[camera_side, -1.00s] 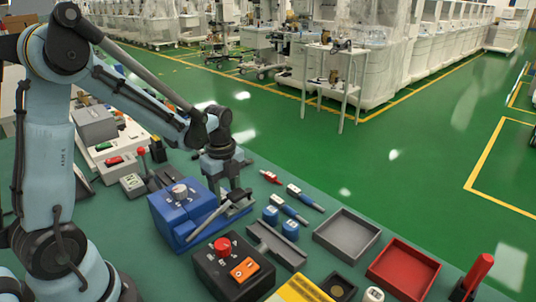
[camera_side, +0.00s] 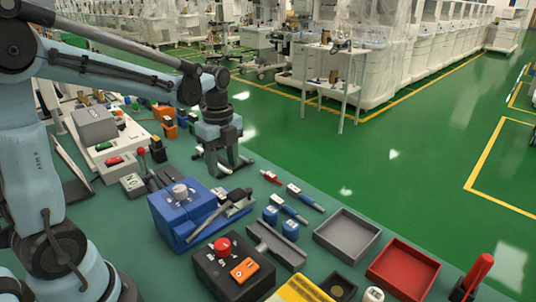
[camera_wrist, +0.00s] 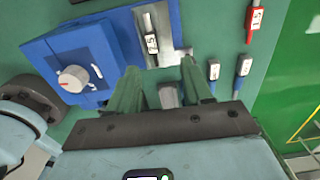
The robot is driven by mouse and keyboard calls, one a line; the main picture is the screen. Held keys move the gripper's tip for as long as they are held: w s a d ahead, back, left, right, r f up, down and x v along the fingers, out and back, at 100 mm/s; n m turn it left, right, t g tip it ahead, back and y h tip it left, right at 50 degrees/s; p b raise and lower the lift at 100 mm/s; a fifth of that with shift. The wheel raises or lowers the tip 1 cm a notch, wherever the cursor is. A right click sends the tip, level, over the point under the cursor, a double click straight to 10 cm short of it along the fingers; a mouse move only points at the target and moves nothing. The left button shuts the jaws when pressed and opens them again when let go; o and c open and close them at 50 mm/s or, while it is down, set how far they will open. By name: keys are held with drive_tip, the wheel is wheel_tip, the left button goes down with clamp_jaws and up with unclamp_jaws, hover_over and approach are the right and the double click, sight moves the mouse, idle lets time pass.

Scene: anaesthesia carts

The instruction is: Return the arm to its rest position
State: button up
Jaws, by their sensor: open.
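My gripper (camera_side: 224,172) is open and empty in the side view, raised above the green bench just behind the blue device. The blue device (camera_side: 181,215) has a grey-white dial and a dark-handled tool (camera_side: 232,202) lying on its metal plate. In the wrist view my gripper's two fingers (camera_wrist: 170,95) stand apart. There the blue device (camera_wrist: 75,62) is at upper left, and the handled tool (camera_wrist: 151,40) lies on its plate beyond the fingers.
On the bench stand a black box with red button (camera_side: 232,268), a grey tray (camera_side: 347,236), a red tray (camera_side: 403,271) and blue cylinders (camera_side: 290,229). Blue-handled tools (camera_side: 290,209) and a red one (camera_side: 270,177) lie to the right. Small orange and blue items (camera_side: 168,125) stand behind.

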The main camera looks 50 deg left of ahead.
drive_tip(key=s+d+n+t, duration=0.2)
drive_tip(key=d+n, duration=0.1)
drive_tip(key=n, duration=0.3)
drive_tip(key=s+d+r+n+t, duration=0.1)
drive_tip(key=s+d+n+t, duration=0.1)
drive_tip(key=n, duration=0.4)
drive_tip(key=s+d+r+n+t, duration=0.1)
drive_tip(key=s+d+n+t, duration=0.1)
drive_tip(key=n, duration=0.4)
drive_tip(key=shift+s+d+r+t, duration=0.15)
drive_tip(key=shift+d+t, duration=0.15)
drive_tip(key=shift+d, duration=0.25)
drive_tip(key=shift+s+d+r+t, duration=0.15)
drive_tip(key=shift+d+t, duration=0.15)
drive_tip(key=shift+d, duration=0.2)
